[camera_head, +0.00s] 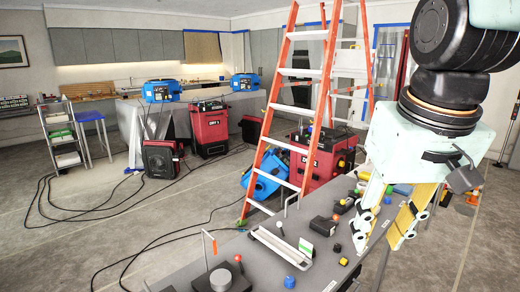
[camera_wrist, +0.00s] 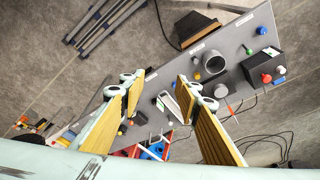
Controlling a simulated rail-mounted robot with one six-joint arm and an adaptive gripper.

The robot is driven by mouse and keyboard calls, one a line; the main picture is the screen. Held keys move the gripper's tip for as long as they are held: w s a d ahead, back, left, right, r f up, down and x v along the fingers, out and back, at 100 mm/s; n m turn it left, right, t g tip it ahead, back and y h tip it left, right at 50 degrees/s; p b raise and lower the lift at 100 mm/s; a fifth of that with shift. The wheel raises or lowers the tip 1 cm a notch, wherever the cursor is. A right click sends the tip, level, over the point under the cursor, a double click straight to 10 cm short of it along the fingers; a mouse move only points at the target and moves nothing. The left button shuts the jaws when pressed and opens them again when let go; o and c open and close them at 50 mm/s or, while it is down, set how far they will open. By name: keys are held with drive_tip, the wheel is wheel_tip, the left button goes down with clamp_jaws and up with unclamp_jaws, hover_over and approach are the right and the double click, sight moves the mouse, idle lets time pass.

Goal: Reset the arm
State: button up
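My gripper (camera_head: 378,244) hangs at the right of the head view, pointing down above the grey control bench (camera_head: 325,262). Its two yellow-padded fingers are apart. In the wrist view my gripper (camera_wrist: 160,88) also shows a wide gap between the fingers, with nothing held. The bench (camera_wrist: 236,75) runs diagonally below it there. Part of the bench is hidden behind my arm and fingers in the head view.
Red dehumidifiers (camera_head: 209,130) and cables lie on the floor.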

drive_tip(key=s+f+t, duration=0.1)
drive_tip(key=s, duration=1.3)
drive_tip(key=shift+f, duration=0.35)
